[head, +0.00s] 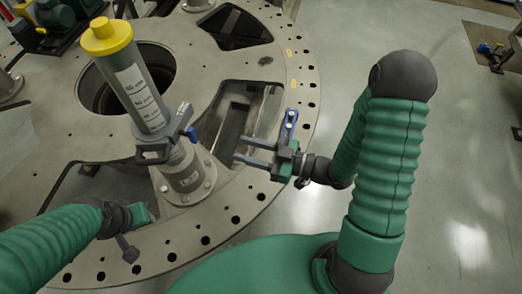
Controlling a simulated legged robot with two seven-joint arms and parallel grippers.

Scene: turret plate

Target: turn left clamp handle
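A grey canister (137,92) with a yellow cap (105,37) stands tilted in the picture on a flanged metal base (187,175) on the turret plate (228,195). A dark grey clamp sits around the joint between canister and base. A looped clamp handle (153,155) juts out on its left, and a blue tip (192,134) shows on its right. My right gripper (241,151) is open and empty, its two fingers pointing left towards the clamp with a clear gap to it. My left gripper (138,230) is below the handle, apart from it; its fingers are mostly hidden.
The round plate has a large round hole (100,95) and several cut-outs, with small holes along its rim. A blue part (288,125) shows just behind my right gripper. Green machinery (55,15) stands at the upper left. The floor (460,120) at right is mostly clear.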

